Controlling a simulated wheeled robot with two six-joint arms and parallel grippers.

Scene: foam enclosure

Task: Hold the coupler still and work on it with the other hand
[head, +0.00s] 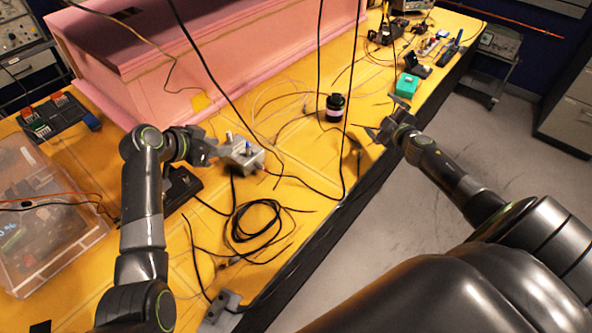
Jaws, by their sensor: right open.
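The coupler appears to be the small grey metal box (246,156) with a blue-topped part on it, on the yellow bench top in the middle of the head view. A dark cable runs from its right side. My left gripper (219,149) is at the left end of the box, and its fingertips seem to touch it. They blend with the grey metal, so I cannot make out whether they are closed on it. My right gripper (381,119) is open and empty, over the bench's right edge, well to the right of the coupler and apart from it.
Loose black cables (254,222) lie coiled in front of the coupler, and others hang across the view. A black jar (335,108) stands behind. A pink foam enclosure (160,60) fills the back left. A clear bin (45,222) stands at left, a green box (406,86) at right.

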